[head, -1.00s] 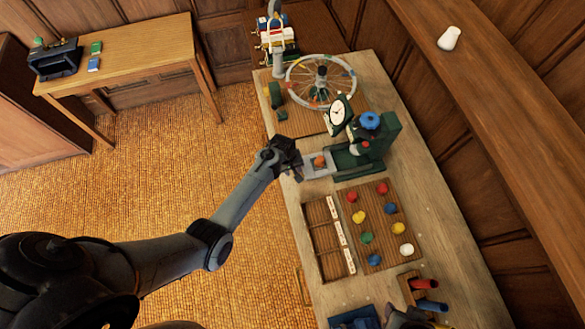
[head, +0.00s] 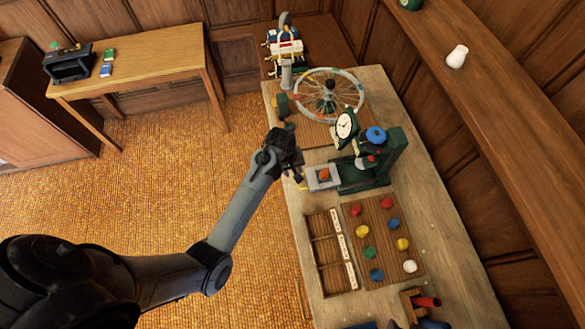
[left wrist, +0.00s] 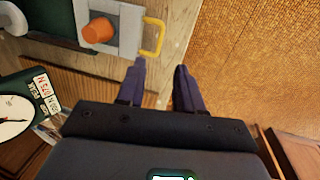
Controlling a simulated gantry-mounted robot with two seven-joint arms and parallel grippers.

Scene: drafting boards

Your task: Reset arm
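My left gripper (head: 299,178) is beside the left edge of the workbench, close to the grey sliding plate (head: 313,182) of the green dial press (head: 372,170). In the left wrist view its two dark fingers (left wrist: 161,78) are parted with nothing between them. The left finger's tip is close to the plate's yellow handle (left wrist: 153,38); I cannot tell whether they touch. An orange cylindrical piece (left wrist: 98,30) sits on the plate. My right gripper is not in view.
A spoked wheel (head: 329,94) stands behind the press. In front are a compartment tray (head: 328,264) and a board (head: 380,210) with several coloured knobs. A side table (head: 150,62) is at the back left. The woven floor (head: 170,160) between is clear.

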